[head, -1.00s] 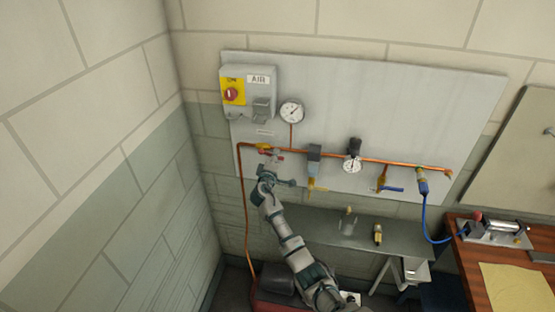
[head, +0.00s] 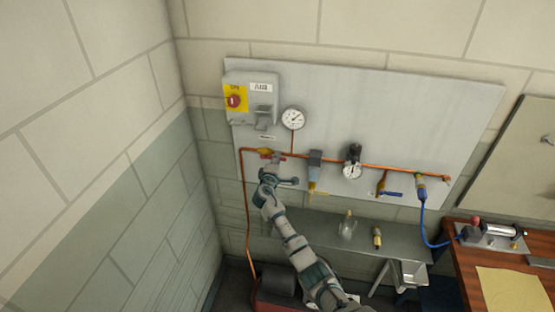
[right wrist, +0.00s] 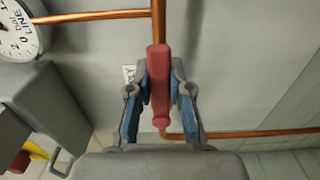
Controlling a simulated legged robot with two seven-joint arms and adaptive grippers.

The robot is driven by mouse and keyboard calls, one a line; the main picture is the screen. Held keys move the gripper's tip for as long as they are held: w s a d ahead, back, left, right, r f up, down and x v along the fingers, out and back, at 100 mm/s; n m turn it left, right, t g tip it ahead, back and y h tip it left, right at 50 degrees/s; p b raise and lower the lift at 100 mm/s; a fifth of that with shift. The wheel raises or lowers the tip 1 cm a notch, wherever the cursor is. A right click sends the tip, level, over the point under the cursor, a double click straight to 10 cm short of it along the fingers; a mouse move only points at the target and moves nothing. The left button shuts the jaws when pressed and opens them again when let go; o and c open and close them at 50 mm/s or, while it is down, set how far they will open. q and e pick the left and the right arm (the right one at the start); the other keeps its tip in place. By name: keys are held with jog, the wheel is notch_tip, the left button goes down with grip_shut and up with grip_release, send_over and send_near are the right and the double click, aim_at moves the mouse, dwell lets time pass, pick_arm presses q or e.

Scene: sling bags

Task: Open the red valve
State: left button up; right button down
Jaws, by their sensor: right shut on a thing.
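The red valve handle (right wrist: 158,85) stands upright in the right wrist view, between the two fingers of my right gripper (right wrist: 159,92). The fingers are shut on it, one on each side. The handle runs roughly in line with the copper pipe seen above it. In the head view, my right gripper (head: 275,161) is at the left part of the copper pipe, and small red bits of the handle show around it. The valve body is mostly hidden behind the handle and gripper. My left gripper is not in view.
A grey switch box (head: 262,92) with a red knob and a round gauge (head: 293,118) are above the gripper. A filter (head: 315,160), a second gauge (head: 352,171) and a blue-handled valve (head: 391,194) follow along the pipe to the right. A grey shelf (head: 320,235) is below.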

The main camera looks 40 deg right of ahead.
jog(key=c, duration=1)
grip_release()
jog(key=shift+w+f, duration=0.1)
jog(key=shift+f, duration=0.05)
jog(key=shift+c, duration=0.2)
jog(key=shift+w, duration=0.1)
jog(key=shift+s+a, duration=0.1)
jog(key=shift+s, duration=0.1)
jog(key=v, duration=1.1)
jog(key=shift+a, duration=0.3)
jog(key=shift+s+d+f, duration=0.1)
